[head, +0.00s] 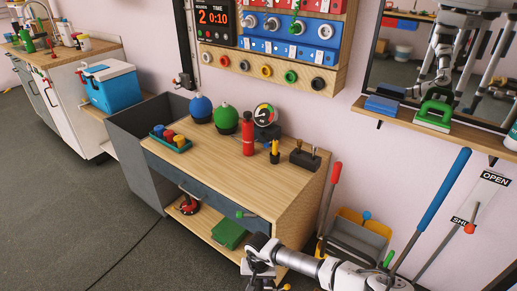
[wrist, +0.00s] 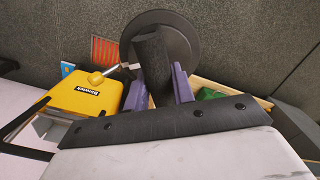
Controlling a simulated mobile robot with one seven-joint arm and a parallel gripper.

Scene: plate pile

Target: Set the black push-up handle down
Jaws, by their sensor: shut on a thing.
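The black push-up handle (wrist: 151,62) shows in the wrist view as a dark, thick grip between the two purple fingers of my gripper (wrist: 159,82). My gripper is shut on it. A dark round disc (wrist: 180,38) lies behind the grip; I cannot tell whether it is the handle's base or a separate thing. In the head view my arm's end is low at the bottom centre, in front of the wooden workbench (head: 215,165). I cannot make out the handle clearly there. Whether the handle touches any surface is not visible.
A yellow box (wrist: 85,94) is left of the fingers in the wrist view. A green item (head: 230,233) lies on the bench's lower shelf. A red bottle (head: 248,133) stands on the bench top, whose front part is bare. Long-handled tools lean at the right. Open floor (head: 90,195) lies left.

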